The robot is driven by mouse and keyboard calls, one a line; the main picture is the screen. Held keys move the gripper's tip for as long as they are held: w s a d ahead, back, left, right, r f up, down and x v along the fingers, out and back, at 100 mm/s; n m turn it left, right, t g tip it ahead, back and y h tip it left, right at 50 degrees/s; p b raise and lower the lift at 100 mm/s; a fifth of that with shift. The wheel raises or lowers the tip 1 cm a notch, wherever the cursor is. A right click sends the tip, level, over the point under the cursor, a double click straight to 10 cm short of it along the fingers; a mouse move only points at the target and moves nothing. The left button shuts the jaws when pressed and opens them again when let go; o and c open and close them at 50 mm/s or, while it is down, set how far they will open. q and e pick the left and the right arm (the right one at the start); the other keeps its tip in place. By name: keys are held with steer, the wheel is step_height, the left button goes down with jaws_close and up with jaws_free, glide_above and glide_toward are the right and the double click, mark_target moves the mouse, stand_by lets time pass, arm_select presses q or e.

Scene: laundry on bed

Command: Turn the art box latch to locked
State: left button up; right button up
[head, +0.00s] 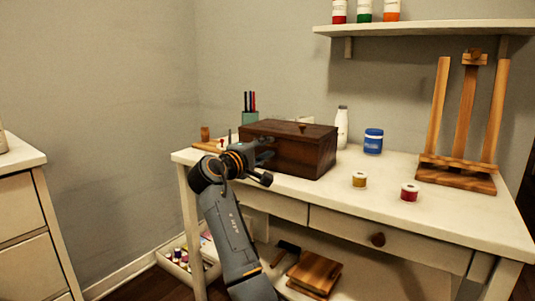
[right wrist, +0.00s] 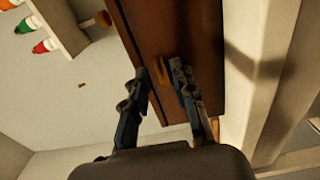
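The art box (head: 305,150) is a dark brown wooden box with its lid down, standing at the back left of the white table. It fills the upper middle of the right wrist view (right wrist: 150,25). A small brass latch (right wrist: 160,72) shows on its front there. My right gripper (head: 266,162) is at the box's front, in front of its left part. In the right wrist view its two fingers (right wrist: 157,88) are apart, with the latch between their tips, nearer the right finger. I cannot tell whether they touch it. In the head view the latch is hidden behind the gripper. My left gripper is out of view.
A white bottle (head: 342,127) and a blue jar (head: 373,141) stand right of the box. Two small paint pots, yellow (head: 359,180) and red (head: 409,192), stand forward of them. A wooden easel (head: 463,130) is at the right. The table's front strip is clear.

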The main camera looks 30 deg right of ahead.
steer(key=shift+w+d, duration=0.2)
steer(key=shift+d, duration=0.25)
jaws_close()
